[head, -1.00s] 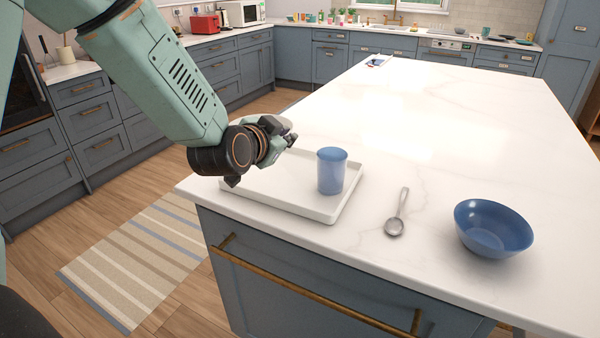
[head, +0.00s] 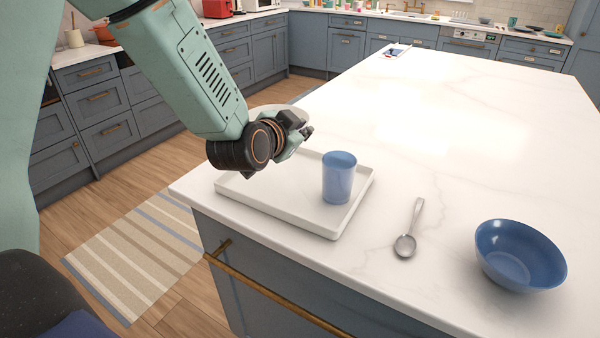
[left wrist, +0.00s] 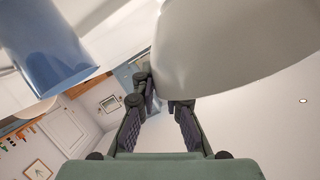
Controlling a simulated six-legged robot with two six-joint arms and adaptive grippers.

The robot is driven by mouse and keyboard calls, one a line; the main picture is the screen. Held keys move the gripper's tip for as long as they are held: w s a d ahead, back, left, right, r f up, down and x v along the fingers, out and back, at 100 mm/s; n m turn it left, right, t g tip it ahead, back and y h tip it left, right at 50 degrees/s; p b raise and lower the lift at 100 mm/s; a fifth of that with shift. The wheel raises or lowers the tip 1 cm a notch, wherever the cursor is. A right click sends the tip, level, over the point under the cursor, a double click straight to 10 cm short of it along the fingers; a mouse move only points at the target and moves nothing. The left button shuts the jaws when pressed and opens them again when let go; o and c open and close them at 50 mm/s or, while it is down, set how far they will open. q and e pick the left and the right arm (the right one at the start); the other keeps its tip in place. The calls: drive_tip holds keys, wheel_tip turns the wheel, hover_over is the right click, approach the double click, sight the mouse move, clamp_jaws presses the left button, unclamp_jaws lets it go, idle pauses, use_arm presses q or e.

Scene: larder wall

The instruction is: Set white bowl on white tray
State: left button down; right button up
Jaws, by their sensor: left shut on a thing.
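The white bowl (left wrist: 235,40) is large in the left wrist view, at the fingers of my left gripper (left wrist: 160,105), which is shut on it. In the head view my left gripper (head: 303,132) is over the back left of the white tray (head: 290,225). A pale sliver of the bowl (head: 272,109) shows behind it; the rest is hidden by the gripper. The tray lies near the island's front left corner. A blue cup (head: 339,178) stands upright on its right part; the cup also shows in the left wrist view (left wrist: 45,50). My right gripper is out of view.
A spoon (head: 408,240) and a blue bowl (head: 518,255) sit on the white countertop (head: 450,130) right of the tray. The counter behind the tray is mostly clear. A striped rug (head: 140,255) lies on the floor at left.

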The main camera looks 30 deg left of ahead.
use_arm(q)
drive_tip(key=f, duration=0.3)
drive_tip(key=f+b, duration=0.1)
drive_tip(key=f, duration=0.1)
drive_tip(key=shift+s+a+f, duration=0.2)
drive_tip(key=shift+a, duration=0.2)
drive_tip(key=f, duration=0.1)
drive_tip(key=d+f, duration=0.1)
drive_tip(key=shift+d+f+b, duration=0.15)
drive_tip(key=shift+f+b, duration=0.15)
drive_tip(key=shift+f, duration=0.05)
drive_tip(key=shift+a+f, duration=0.15)
drive_tip(key=shift+a, duration=0.3)
drive_tip(key=c, duration=1.9)
unclamp_jaws()
drive_tip(key=shift+f, duration=0.15)
drive_tip(key=o, duration=0.5)
drive_tip(key=shift+s+d+r, duration=0.1)
drive_tip(key=shift+d+r, duration=0.1)
drive_tip(key=shift+d, duration=0.15)
drive_tip(key=shift+a+f, duration=0.15)
drive_tip(key=shift+a, duration=0.15)
drive_tip(key=shift+s+d+r, duration=0.1)
drive_tip(key=shift+s+r, duration=0.1)
drive_tip(key=shift+s, duration=0.05)
drive_tip(key=p+v, duration=0.2)
drive_tip(key=v, duration=0.9)
drive_tip(key=shift+s, duration=0.2)
